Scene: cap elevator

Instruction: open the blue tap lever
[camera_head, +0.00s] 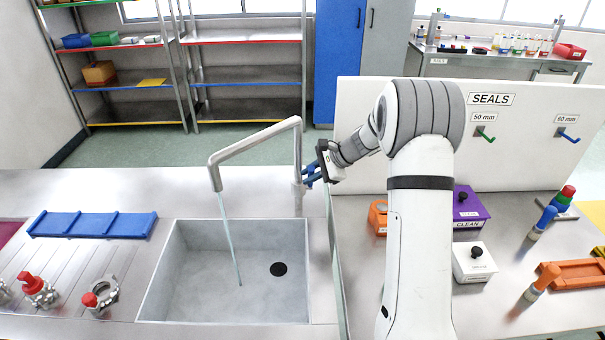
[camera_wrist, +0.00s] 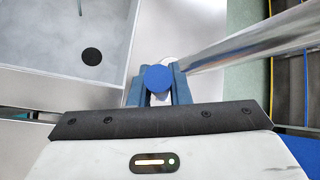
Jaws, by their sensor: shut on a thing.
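The tap (camera_head: 255,140) is a grey metal pipe at the back right of the sink, its spout reaching left over the basin. Water runs from the spout in a thin stream (camera_head: 230,240) into the sink. My gripper (camera_head: 310,175) is at the tap's upright post. In the wrist view the round blue end of the tap lever (camera_wrist: 158,78) sits between my two blue fingers, which are shut on it. In the head view the lever is hard to tell apart from the fingers.
The sink (camera_head: 190,300) has a dark drain (camera_head: 278,269). A white panel marked SEALS (camera_head: 370,110) stands close behind my arm. A blue rack (camera_head: 92,224) and red-topped clamps (camera_head: 100,298) lie left of the sink. Purple (camera_head: 470,205) and white (camera_head: 474,262) boxes stand on the right.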

